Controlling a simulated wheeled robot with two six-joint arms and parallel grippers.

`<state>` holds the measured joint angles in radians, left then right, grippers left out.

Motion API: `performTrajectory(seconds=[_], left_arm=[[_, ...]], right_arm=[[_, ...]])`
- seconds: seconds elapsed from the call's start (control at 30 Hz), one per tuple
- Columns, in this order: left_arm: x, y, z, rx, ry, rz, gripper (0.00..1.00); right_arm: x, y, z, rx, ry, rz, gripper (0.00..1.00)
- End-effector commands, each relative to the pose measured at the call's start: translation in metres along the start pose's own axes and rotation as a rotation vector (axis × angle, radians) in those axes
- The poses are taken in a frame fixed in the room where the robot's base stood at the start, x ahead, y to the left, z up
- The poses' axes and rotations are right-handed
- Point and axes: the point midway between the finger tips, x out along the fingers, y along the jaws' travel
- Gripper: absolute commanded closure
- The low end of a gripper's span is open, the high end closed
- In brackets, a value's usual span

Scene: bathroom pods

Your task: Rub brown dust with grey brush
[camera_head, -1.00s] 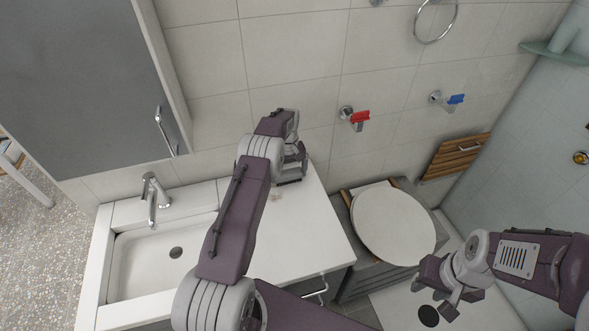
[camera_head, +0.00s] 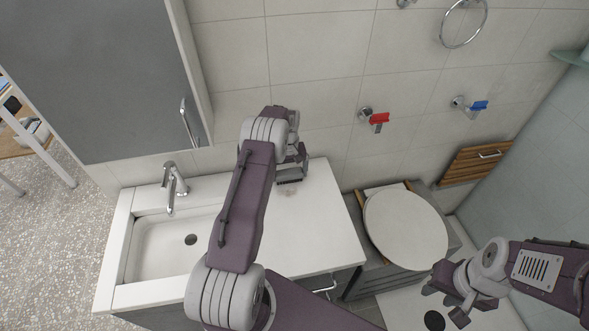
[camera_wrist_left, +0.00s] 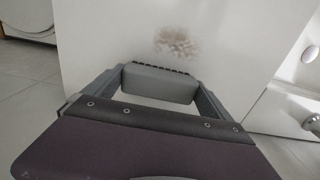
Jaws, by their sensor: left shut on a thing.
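My left gripper (camera_head: 293,163) is shut on the grey brush (camera_head: 289,177), over the white countertop (camera_head: 318,228) right of the sink. In the left wrist view the brush (camera_wrist_left: 160,83) is a grey block with dark bristles along its far edge, between the two fingers. The brown dust (camera_head: 288,191) is a faint patch on the countertop, just in front of the brush. In the left wrist view the dust (camera_wrist_left: 177,43) lies just beyond the bristles, apart from them in the picture. I cannot tell whether the bristles touch the countertop. My right gripper (camera_head: 461,309) hangs at the lower right, too small to read.
The sink (camera_head: 160,250) and its faucet (camera_head: 172,185) lie left of my left arm. A grey cabinet (camera_head: 115,70) hangs above at the left. A round-lidded toilet (camera_head: 405,228) stands right of the countertop, below red (camera_head: 379,118) and blue (camera_head: 479,105) tap handles.

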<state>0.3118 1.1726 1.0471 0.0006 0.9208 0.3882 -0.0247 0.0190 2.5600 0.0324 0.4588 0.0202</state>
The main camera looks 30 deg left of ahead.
Motion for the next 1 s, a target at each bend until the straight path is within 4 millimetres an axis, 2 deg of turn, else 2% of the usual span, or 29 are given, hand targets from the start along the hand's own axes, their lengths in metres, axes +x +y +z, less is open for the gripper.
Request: performTrajectory(seconds=[0.13,0.47,0.73,1.0], left_arm=[[0.0,-0.015,0.001,0.0,-0.005,-0.003,0.37],[-0.001,-0.023,0.0,-0.001,-0.002,-0.002,0.37],[-0.003,-0.049,0.001,-0.001,-0.003,-0.002,0.37],[-0.003,-0.056,0.0,-0.001,0.0,-0.001,0.37]], right_arm=[[-0.004,0.0,0.0,0.0,0.0,0.0,0.64],[-0.006,0.0,-0.001,0.0,0.0,0.0,0.64],[-0.012,0.0,-0.001,0.0,0.0,0.0,0.64],[-0.012,0.0,-0.001,0.0,0.0,0.0,0.64]])
